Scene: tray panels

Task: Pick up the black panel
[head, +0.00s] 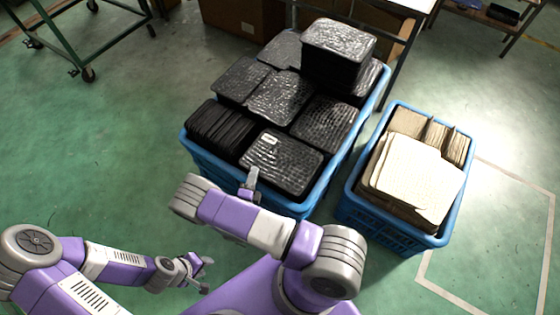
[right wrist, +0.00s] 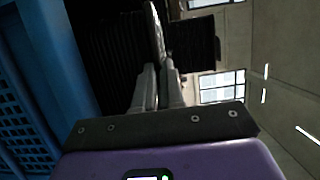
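Several black textured panels are stacked in the larger blue crate (head: 345,165). The front black panel (head: 283,162), with a small pale label, lies at the crate's near side. My right gripper (head: 252,178) is at this panel's near left edge. In the right wrist view, the fingers of my right gripper (right wrist: 157,85) are close together around a thin panel edge (right wrist: 155,35), seen edge-on. They appear shut on it.
A smaller blue crate (head: 388,232) with cream panels (head: 415,175) stands to the right. A green wheeled cart frame (head: 70,45) is at the upper left. Cardboard boxes (head: 240,18) and a table stand behind.

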